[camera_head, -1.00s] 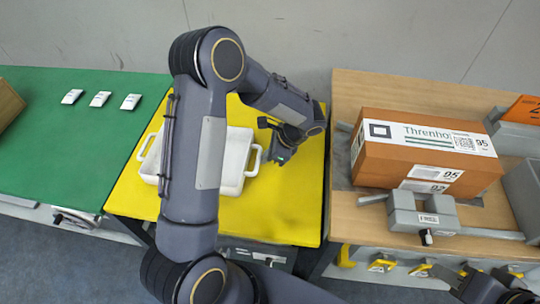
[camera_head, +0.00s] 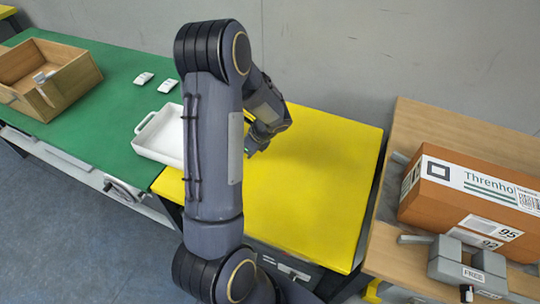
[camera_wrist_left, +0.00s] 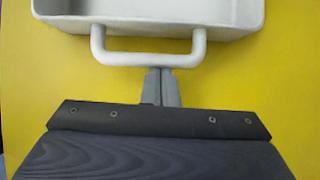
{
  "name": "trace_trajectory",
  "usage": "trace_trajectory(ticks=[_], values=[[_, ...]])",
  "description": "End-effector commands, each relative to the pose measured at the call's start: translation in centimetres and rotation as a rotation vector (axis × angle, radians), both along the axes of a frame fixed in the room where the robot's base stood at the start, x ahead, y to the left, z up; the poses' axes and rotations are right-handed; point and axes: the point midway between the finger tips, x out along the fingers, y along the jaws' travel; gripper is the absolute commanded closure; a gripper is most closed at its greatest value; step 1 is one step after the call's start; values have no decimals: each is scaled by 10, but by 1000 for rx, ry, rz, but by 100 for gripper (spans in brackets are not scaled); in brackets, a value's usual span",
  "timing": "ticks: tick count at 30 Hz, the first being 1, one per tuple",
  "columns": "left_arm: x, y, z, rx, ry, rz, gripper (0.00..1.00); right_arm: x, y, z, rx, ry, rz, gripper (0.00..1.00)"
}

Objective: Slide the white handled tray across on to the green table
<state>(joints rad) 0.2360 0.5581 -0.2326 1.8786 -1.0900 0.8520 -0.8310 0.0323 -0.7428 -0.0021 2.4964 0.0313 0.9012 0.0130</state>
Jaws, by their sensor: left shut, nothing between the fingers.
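The white handled tray (camera_head: 160,150) lies across the seam between the green table (camera_head: 110,95) and the yellow table (camera_head: 310,190) in the head view. Its left handle side is over the green; my arm hides its right part. My left gripper (camera_head: 255,148) is low over the yellow table at the tray's right side. In the left wrist view, my left gripper (camera_wrist_left: 160,87) is shut and empty. Its fingertips meet the outer bar of the tray's near handle (camera_wrist_left: 148,60), without gripping it. My right gripper is not in view.
A wooden box (camera_head: 70,85) stands on the green table at the left, with a pale item on its edge. Small white packets (camera_head: 143,78) lie behind the tray. An orange-brown carton (camera_head: 460,205) and a grey fixture (camera_head: 470,265) are on the wooden table at right.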

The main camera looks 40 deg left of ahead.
Motion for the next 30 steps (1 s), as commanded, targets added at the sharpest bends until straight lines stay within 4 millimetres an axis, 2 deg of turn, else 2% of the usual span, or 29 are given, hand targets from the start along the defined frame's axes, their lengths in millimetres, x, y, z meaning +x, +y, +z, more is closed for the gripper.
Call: trace_trajectory(ticks=[1,3,11,21,27,30], values=[[-6,16,2,3,-1,8,100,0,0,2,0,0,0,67],[-13,37,2,3,-1,8,100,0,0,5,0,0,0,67],[-38,111,3,3,2,9,100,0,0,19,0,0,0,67],[-70,207,6,2,2,8,100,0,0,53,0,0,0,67],[-82,249,3,2,0,4,100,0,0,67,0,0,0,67],[-85,257,2,1,-1,2,100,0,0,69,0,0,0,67]])
